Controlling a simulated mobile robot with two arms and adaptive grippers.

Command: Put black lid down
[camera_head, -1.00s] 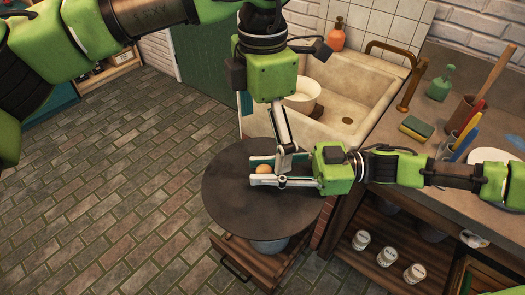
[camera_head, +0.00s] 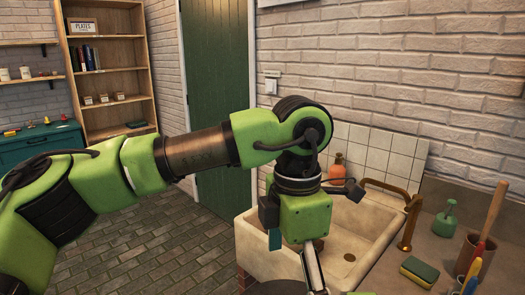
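Only a dark sliver of the black lid (camera_head: 275,287) shows at the bottom edge of the head view; its knob and what lies under it are out of frame. My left gripper (camera_head: 312,278) reaches down from above beside the sink, over the lid's area. One pale finger link shows, but its fingertips are cut off below. I cannot tell if it holds the lid. At most a thin green sliver of my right arm shows at the bottom edge; its fingers are out of frame.
A stone sink (camera_head: 266,248) stands behind my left gripper, with a brass tap (camera_head: 411,222). A counter at right holds a sponge (camera_head: 419,270), a green bottle (camera_head: 446,220) and a tool cup (camera_head: 470,255). A wooden shelf (camera_head: 108,62) and a green door (camera_head: 217,90) stand farther back.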

